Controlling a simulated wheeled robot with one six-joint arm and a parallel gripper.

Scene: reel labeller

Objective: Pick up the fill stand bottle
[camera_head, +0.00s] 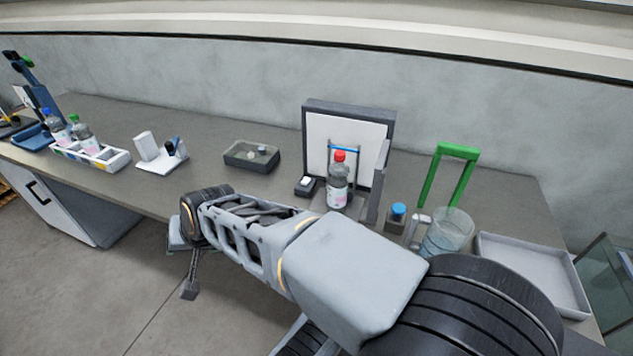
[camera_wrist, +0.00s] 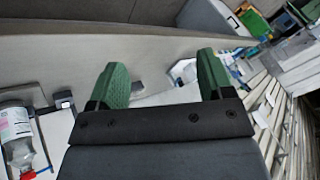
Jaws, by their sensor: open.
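A clear bottle with a red cap and pale label (camera_head: 338,186) stands upright in front of the white panel of a dark-framed stand (camera_head: 347,108). I take it as the fill stand bottle. The wrist view shows it at the left edge (camera_wrist: 15,125), partly cut off, beside the jaws and not between them. My gripper (camera_wrist: 161,80) has its two green fingers apart with nothing between them. In the head view it hangs left of the bottle in front of the bench, mostly hidden behind my arm.
A rack (camera_head: 93,161) with two bottles, a white device (camera_head: 160,152) and a grey tray (camera_head: 252,157) stand left on the bench. A blue-capped container (camera_head: 397,213), a clear jug (camera_head: 449,232), a green frame (camera_head: 447,175) and an empty tray (camera_head: 535,262) are at right.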

